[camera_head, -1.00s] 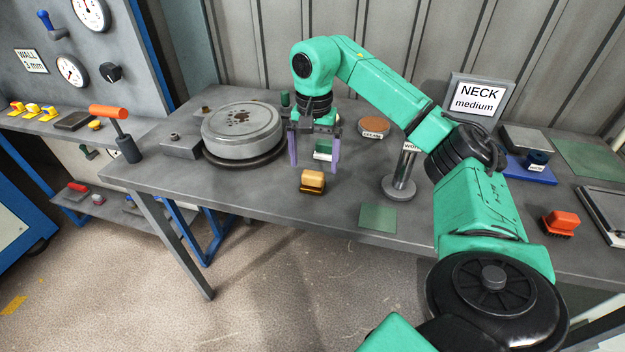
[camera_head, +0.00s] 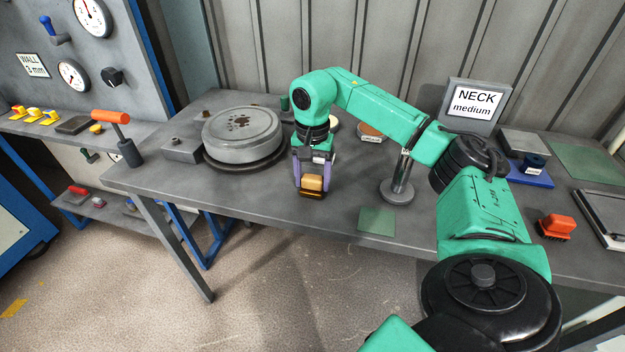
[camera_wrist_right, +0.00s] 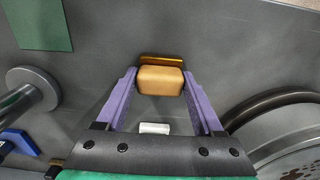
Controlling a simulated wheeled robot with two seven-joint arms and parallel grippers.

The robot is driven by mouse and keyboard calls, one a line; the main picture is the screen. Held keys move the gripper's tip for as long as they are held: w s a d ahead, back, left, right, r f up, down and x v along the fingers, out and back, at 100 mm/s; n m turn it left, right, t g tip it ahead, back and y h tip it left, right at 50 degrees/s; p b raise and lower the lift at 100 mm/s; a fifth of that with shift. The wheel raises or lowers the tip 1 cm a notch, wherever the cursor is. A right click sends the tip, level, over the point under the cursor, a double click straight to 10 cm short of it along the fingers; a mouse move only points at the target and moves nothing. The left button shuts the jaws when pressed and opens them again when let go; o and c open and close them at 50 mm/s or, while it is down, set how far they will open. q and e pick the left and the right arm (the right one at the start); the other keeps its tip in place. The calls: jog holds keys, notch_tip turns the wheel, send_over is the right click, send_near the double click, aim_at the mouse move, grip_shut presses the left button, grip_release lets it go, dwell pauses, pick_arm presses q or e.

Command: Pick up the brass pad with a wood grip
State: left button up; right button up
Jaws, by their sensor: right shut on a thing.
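The brass pad with a wood grip (camera_head: 312,185) stands on the grey table near its front edge. Its tan wood block is on top and a strip of brass shows below. My right gripper (camera_head: 311,182) is lowered over it and shut on the wood grip. In the right wrist view the wood grip (camera_wrist_right: 160,80) sits between the two purple fingers, with the brass edge (camera_wrist_right: 161,57) showing just beyond it. The pad appears to be still on the table. My left gripper is not in view.
A round grey turntable (camera_head: 242,130) stands left of the gripper. A metal post on a round base (camera_head: 397,192) stands close on the right. A green square (camera_head: 377,220) lies on the table's front right of the pad. An orange-handled brush (camera_head: 557,224) is farther right.

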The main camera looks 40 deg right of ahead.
aim_at(312, 176)
notch_tip(312, 176, up, 8)
jog(key=shift+w+f, duration=0.1)
jog(key=shift+f, duration=0.1)
notch_tip(312, 176, up, 12)
jog(key=p, duration=0.8)
jog(key=shift+r, duration=0.2)
